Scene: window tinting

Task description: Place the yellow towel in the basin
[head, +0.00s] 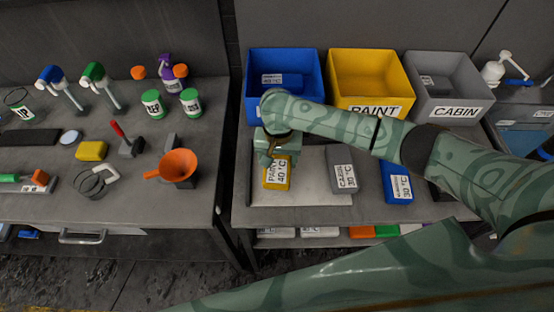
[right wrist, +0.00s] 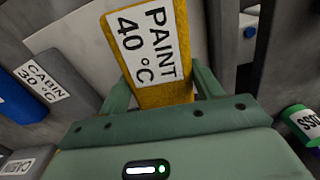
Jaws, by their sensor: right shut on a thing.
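The yellow towel (head: 277,173), a block-like folded piece labelled PAINT 40 °C, is over the front left of a pale board on the right-hand bench. My right gripper (head: 270,150) is shut on it from above. In the right wrist view the towel (right wrist: 150,50) sits between the two fingers, label facing the camera. I cannot tell whether it touches the board. Three basins stand behind: a blue one (head: 257,98), a yellow one labelled PAINT (head: 350,104) and a grey one labelled CABIN (head: 430,106). My forearm crosses in front of them. My left gripper is not in view.
A grey towel (head: 342,168) and a blue towel (head: 397,181) lie to the right of the yellow one. A white pump bottle (head: 494,72) stands at far right. The left bench (head: 120,205) holds spray bottles, an orange funnel (head: 178,166) and tools; a gap separates the benches.

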